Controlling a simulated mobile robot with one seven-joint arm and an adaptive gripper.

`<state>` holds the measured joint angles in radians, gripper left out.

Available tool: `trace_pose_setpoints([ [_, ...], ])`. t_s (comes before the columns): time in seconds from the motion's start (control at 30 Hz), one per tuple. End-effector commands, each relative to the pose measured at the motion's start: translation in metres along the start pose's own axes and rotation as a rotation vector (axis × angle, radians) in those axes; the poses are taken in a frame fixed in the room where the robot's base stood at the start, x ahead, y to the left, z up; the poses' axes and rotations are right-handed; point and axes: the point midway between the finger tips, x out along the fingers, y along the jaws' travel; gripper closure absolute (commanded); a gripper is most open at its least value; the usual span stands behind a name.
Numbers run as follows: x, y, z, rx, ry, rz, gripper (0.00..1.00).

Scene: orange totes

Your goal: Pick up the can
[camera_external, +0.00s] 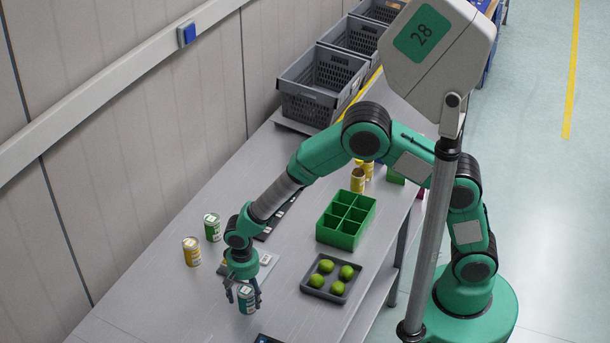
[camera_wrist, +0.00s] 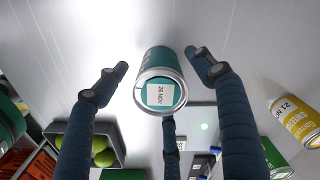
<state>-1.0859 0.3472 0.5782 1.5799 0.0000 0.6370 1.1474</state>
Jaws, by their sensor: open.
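A teal can (camera_external: 246,299) stands on the grey table near its front end. It also shows in the wrist view (camera_wrist: 161,92), with a white label reading 26 NOV on its end. My gripper (camera_external: 243,291) is open just above and around this can. In the wrist view the can sits between my spread fingers, with gaps on both sides; contact cannot be told. A green can (camera_external: 212,227) and a yellow can (camera_external: 192,251) stand to the left, farther back; the yellow one also shows at right in the wrist view (camera_wrist: 295,118).
A dark tray (camera_external: 311,285) of several green fruits and a green divided box (camera_external: 340,238) stand right of my gripper. More yellow cans (camera_external: 357,180) stand behind the box. Grey crates (camera_external: 312,105) line the far end. The table left of the teal can is clear.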

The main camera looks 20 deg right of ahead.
Motion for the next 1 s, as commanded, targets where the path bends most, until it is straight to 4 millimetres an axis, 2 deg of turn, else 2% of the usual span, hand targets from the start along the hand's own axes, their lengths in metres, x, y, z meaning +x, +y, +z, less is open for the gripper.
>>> trace_pose_setpoints([
  [0.1,0.016,0.0,0.0,0.0,0.0,0.001,0.32],
  [0.3,0.034,0.0,0.0,0.0,0.0,0.0,0.32],
  [0.9,0.035,-0.001,0.0,0.0,0.0,-0.001,0.32],
  [1.0,0.035,-0.001,0.0,0.0,0.0,-0.001,0.5],
])
